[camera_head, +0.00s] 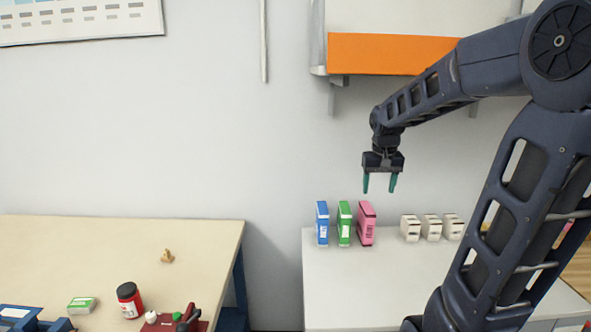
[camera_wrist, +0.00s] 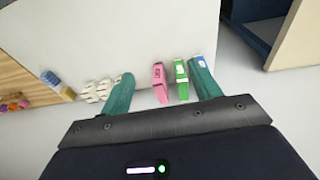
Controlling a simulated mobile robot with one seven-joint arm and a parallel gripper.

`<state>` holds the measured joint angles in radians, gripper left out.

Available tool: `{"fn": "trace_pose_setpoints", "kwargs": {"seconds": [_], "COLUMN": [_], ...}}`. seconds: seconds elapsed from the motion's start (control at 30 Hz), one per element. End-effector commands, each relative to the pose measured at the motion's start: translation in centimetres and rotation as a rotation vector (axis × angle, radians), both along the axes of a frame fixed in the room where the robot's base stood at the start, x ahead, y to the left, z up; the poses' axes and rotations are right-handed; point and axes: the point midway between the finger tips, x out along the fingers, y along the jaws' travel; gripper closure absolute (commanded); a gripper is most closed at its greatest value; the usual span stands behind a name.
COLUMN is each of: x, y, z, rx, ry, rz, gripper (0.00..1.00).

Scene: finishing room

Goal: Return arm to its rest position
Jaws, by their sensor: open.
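My gripper (camera_head: 379,183) hangs from the end of my dark arm with its green fingers pointing down. It is open and empty, in the air above the white table and over the pink box (camera_head: 366,223). In the wrist view the two green fingers (camera_wrist: 163,92) are spread wide, with the pink box (camera_wrist: 160,82) and the green box (camera_wrist: 181,79) showing beyond and between them. No box touches a finger in the head view. My arm is bent and reaches in from the right side of the head view.
The white table (camera_head: 350,290) also bears a blue box (camera_head: 322,223), a green box (camera_head: 344,223) and small white boxes (camera_head: 431,227). An orange-fronted shelf (camera_head: 390,54) hangs close above my forearm. A wooden workbench (camera_head: 60,255) with a red jar (camera_head: 129,299) stands left.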

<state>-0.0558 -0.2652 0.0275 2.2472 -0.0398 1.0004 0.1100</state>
Motion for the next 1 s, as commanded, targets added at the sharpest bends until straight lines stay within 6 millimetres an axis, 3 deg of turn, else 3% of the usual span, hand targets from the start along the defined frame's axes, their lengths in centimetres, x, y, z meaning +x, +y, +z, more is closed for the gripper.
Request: {"fn": "trace_pose_setpoints", "kwargs": {"seconds": [0.3,0.6,0.8,1.0], "x": [-7.5,-13.8,-16.2,-16.9], "y": [-1.5,-2.4,-2.7,-2.8], "z": [1.4,1.0,0.4,0.2], "rx": [0.013,0.021,0.023,0.024], "ry": [-0.101,-0.191,-0.229,-0.238], "rz": [0.003,0.01,0.012,0.014], "gripper": [0.37,0.37,0.37,0.37]}}
